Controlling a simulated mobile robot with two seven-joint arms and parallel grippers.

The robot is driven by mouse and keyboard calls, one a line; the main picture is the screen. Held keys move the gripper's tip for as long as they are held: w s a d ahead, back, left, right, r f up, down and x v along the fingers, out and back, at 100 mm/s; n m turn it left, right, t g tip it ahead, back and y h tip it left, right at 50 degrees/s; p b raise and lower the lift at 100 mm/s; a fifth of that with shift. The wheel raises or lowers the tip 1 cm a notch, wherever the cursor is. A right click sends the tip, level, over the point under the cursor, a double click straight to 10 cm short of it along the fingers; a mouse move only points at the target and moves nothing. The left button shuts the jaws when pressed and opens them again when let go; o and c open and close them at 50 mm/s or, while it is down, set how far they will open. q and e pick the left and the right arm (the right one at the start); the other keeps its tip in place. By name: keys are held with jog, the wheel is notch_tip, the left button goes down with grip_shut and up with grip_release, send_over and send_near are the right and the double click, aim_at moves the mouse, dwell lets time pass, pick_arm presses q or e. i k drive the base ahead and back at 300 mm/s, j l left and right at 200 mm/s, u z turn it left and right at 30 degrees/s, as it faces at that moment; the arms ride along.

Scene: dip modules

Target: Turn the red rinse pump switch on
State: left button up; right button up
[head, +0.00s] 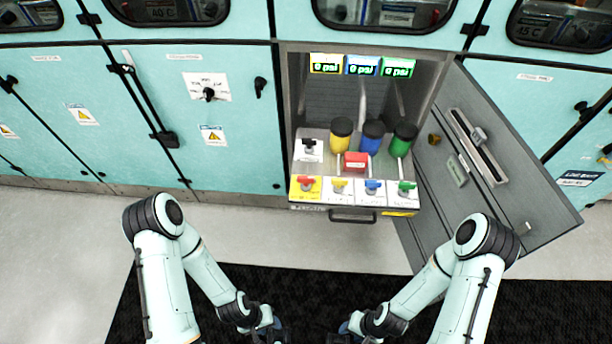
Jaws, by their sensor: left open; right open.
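A pull-out unit in an open cabinet bay carries two red items. One is a small red box (355,160) in the middle of its top. The other is a red-handled valve (306,184) at the left end of the front row. The labels are too small to read, so I cannot tell which is the rinse pump switch or how it is set. My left gripper (268,330) and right gripper (347,330) are low in the head view, well below the unit and apart from it. Both are open and partly cut off by the bottom edge.
Yellow (340,187), blue (374,188) and green (405,190) valves continue the row; a black valve (309,147) sits behind. Three capped bottles stand further back, below displays reading 0 psi. An open grey door (500,170) stands at right. The floor in front is clear.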

aim_at(305, 181)
jog(key=i+j, duration=0.1)
jog(key=j, duration=0.3)
jog(key=i+j, duration=0.15)
jog(key=j, duration=0.3)
jog(key=i+j+z, duration=0.1)
jog(key=j, duration=0.3)
jog(key=i+j, duration=0.15)
jog(key=j, duration=0.3)
jog(key=i+j, duration=0.1)
jog(key=j, duration=0.35)
jog(key=l, duration=0.65)
